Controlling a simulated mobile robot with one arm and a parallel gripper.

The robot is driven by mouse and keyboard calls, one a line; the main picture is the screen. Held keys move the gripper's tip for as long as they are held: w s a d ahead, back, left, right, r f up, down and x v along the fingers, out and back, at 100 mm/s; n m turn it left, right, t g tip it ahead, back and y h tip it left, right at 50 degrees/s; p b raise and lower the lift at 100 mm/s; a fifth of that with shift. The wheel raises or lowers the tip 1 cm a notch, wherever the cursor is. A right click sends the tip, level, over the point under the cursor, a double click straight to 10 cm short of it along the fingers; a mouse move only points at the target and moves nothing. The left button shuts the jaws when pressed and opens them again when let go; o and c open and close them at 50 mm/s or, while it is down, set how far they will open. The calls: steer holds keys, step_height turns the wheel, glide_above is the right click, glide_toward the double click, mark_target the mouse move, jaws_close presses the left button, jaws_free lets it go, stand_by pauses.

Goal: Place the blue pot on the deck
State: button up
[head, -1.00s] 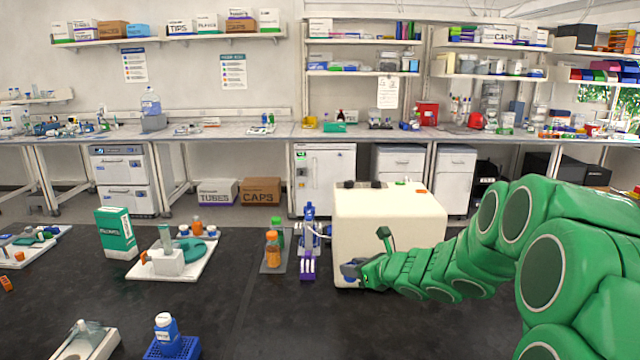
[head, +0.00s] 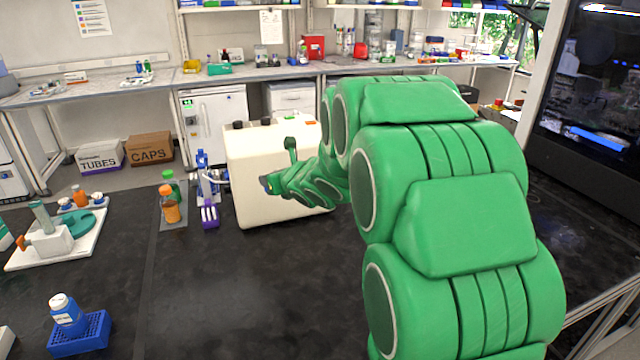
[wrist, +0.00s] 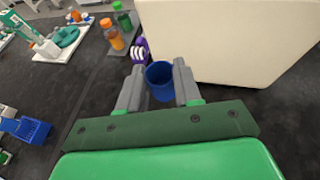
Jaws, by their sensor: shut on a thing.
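The blue pot (wrist: 160,82) is a small open-topped cup, held between the two grey fingers of my gripper (wrist: 158,68) in the wrist view. My gripper is shut on it, and the pot's inside shows empty. In the head view my gripper (head: 268,183) is in front of the cream box's left part, small and partly dark, so the pot is hard to make out there. No surface is marked as the deck. A glass-fronted cabinet (head: 592,110) at the right has a pale blue item inside, and its floor is mostly hidden.
The cream box (head: 262,160) stands close beyond my gripper. Left of it are a purple-and-blue stand (head: 208,212), an orange bottle (head: 169,207) and a green-capped bottle. A blue rack (head: 80,335) is at the front left. The black bench (head: 235,290) is clear in front of the box.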

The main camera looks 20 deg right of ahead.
steer(key=shift+d, duration=0.1)
steer(key=s+d+f+m+h, duration=0.1)
steer(key=s+d+f, duration=0.2)
steer(key=d, duration=0.6)
steer(key=s+d+f, duration=0.2)
steer(key=d+f, duration=0.1)
steer(key=d, duration=0.6)
steer(key=s+d+f+m+h, duration=0.1)
steer(key=s+d+f, duration=0.25)
steer(key=d, duration=0.55)
steer(key=s+d+f+m+h, duration=0.1)
steer(key=s+d+f, duration=0.3)
steer(key=s+d, duration=0.5)
steer(key=s+d+f+h, duration=0.1)
steer(key=s+d+f, duration=0.4)
steer(key=s+d, duration=0.45)
steer(key=shift+t, duration=0.3)
steer(key=shift+w+d+f, duration=0.1)
steer(key=shift+d+f, duration=0.05)
steer(key=shift+f, duration=3.2)
steer(key=shift+f, duration=0.15)
steer(key=o, duration=1)
